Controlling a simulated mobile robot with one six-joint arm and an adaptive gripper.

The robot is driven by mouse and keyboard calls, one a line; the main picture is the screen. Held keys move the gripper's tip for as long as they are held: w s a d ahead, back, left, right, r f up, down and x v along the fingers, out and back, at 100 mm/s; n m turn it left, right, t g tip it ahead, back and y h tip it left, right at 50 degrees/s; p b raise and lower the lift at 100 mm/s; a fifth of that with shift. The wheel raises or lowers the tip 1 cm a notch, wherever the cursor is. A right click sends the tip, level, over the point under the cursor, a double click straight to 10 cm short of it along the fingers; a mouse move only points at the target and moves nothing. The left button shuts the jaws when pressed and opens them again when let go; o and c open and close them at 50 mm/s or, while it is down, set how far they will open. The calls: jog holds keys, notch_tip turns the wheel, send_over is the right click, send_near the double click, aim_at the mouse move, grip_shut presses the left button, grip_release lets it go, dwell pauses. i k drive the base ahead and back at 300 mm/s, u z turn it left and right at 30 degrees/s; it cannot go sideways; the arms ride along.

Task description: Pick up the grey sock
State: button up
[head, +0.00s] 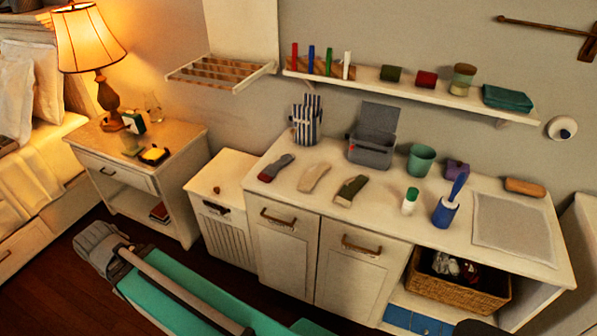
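Three sock-like items lie side by side on the white counter (390,222). The left one (278,166) is dark grey with a reddish end and looks most like the grey sock. The middle one (313,177) is plain beige. The right one (350,190) is dark olive with a pale end. All three lie flat and apart from each other. Part of my arm shows at the lower left, below and in front of the counter, away from the socks. I see no gripper fingers in this view.
Behind the socks stand a striped holder (305,121) and an open grey box (371,149). To the right are a green cup (420,161), a white bottle with a green cap (409,201) and a blue brush holder (446,211). A shelf (400,88) hangs above.

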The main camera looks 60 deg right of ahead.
aim_at(267, 174)
jog(key=k, duration=1.5)
jog(key=z, duration=1.1)
jog(key=i, duration=1.05)
jog(key=u, duration=0.05)
